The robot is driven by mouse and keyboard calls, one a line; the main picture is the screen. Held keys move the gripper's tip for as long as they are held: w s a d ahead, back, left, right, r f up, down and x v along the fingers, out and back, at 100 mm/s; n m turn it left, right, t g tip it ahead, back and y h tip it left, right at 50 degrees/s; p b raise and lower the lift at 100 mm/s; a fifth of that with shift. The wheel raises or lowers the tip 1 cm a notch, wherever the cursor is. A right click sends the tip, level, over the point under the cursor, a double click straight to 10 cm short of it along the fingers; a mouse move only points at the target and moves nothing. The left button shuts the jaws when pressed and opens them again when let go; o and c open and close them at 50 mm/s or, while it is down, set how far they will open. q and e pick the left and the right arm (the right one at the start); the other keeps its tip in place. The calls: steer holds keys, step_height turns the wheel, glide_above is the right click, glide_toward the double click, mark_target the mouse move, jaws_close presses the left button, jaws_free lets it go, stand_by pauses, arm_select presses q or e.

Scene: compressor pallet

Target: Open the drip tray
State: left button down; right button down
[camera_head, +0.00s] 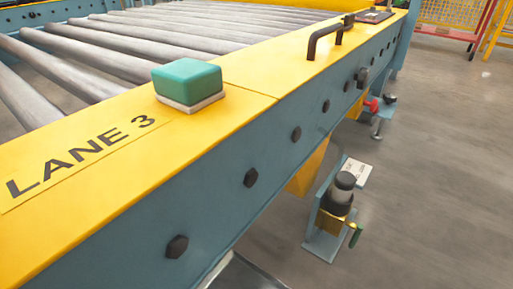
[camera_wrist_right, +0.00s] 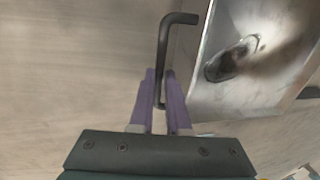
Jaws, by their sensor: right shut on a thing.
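The drip tray (camera_wrist_right: 185,62) is a grey metal tray at the right of the right wrist view, with a dark wet patch (camera_wrist_right: 232,58) on its floor. Its black bar handle (camera_wrist_right: 164,45) stands along its near side. My right gripper (camera_wrist_right: 161,85) has its two purple fingers shut on the handle's bar. In the head view a corner of a grey metal tray (camera_head: 245,273) shows below the conveyor's blue side beam at the bottom edge; the rest is cut off. My left gripper is in neither view.
The roller conveyor's yellow rail (camera_head: 110,135), marked LANE 3, carries a green block (camera_head: 187,78) and a dark handle (camera_head: 328,35). A small unit with a black cap (camera_head: 342,190) stands below the beam. Grey floor to the right (camera_head: 440,200) is clear.

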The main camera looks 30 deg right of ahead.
steer(key=shift+s+d+f, duration=0.1)
steer(key=shift+s, duration=0.05)
steer(key=c, duration=0.9)
jaws_free()
steer(key=r+p, duration=0.3)
steer(key=s+r+p, duration=0.1)
steer(key=r+p, duration=0.5)
steer(key=r, duration=0.1)
steer(key=shift+s+d, duration=0.25)
steer(key=shift+s, duration=0.1)
steer(key=shift+f, duration=0.1)
